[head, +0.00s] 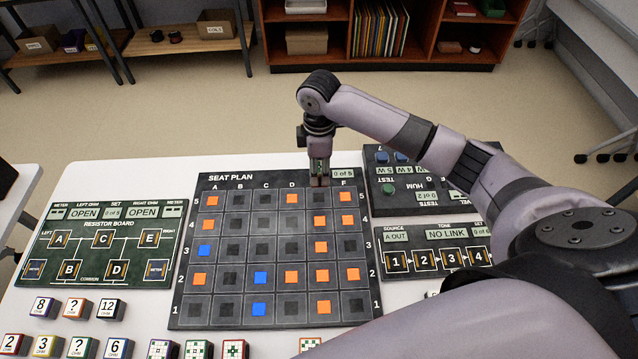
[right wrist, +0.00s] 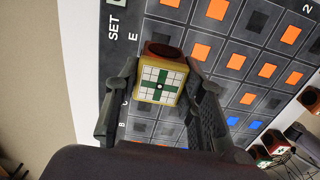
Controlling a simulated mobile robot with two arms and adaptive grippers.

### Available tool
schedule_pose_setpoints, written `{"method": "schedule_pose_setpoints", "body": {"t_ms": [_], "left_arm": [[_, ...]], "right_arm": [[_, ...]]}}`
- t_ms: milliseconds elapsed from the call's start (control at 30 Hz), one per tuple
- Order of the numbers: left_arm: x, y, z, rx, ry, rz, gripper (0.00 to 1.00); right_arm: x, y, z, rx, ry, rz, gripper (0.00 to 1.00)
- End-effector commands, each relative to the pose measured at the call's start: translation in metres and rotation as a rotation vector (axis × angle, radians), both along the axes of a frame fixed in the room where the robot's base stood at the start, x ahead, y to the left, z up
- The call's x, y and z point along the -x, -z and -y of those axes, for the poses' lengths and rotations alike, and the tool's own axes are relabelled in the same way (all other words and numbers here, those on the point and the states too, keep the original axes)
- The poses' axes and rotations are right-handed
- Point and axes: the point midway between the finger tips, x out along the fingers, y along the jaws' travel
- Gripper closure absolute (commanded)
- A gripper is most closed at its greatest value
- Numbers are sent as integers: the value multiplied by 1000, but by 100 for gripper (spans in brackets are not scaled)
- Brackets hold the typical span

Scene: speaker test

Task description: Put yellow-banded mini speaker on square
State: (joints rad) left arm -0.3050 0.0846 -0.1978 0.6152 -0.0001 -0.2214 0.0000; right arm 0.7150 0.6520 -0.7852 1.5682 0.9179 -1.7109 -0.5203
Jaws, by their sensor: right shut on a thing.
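My right gripper (head: 319,178) is shut on the yellow-banded mini speaker, over the far edge of the board near column E. In the right wrist view the speaker (right wrist: 162,84) shows a yellow-edged face with a white grid and a green cross, and a dark reddish part beyond it. Both fingers of my right gripper (right wrist: 163,95) flank it. In the head view the speaker is small and mostly hidden. The seat plan board (head: 225,179) carries a grid of orange, blue and dark squares. Whether the speaker touches the board I cannot tell. My left gripper is not in view.
The resistor board (head: 75,222) lies left of the seat plan. A test panel (head: 440,205) and a source panel (head: 430,235) lie to its right. Several labelled blocks (head: 75,307) and grid-faced blocks (head: 198,349) stand along the near side of the white table (head: 130,175).

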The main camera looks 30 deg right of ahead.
Motion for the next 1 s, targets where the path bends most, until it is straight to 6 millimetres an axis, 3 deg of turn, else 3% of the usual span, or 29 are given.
{"method": "schedule_pose_setpoints", "body": {"t_ms": [100,533,967,1000], "left_arm": [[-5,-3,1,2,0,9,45],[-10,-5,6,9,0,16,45],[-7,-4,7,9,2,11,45],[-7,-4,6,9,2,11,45]], "right_arm": [[0,21,-1,0,0,-1,94],[0,71,-1,0,0,0,94],[0,78,0,0,0,1,94],[0,78,0,0,0,1,63]]}}
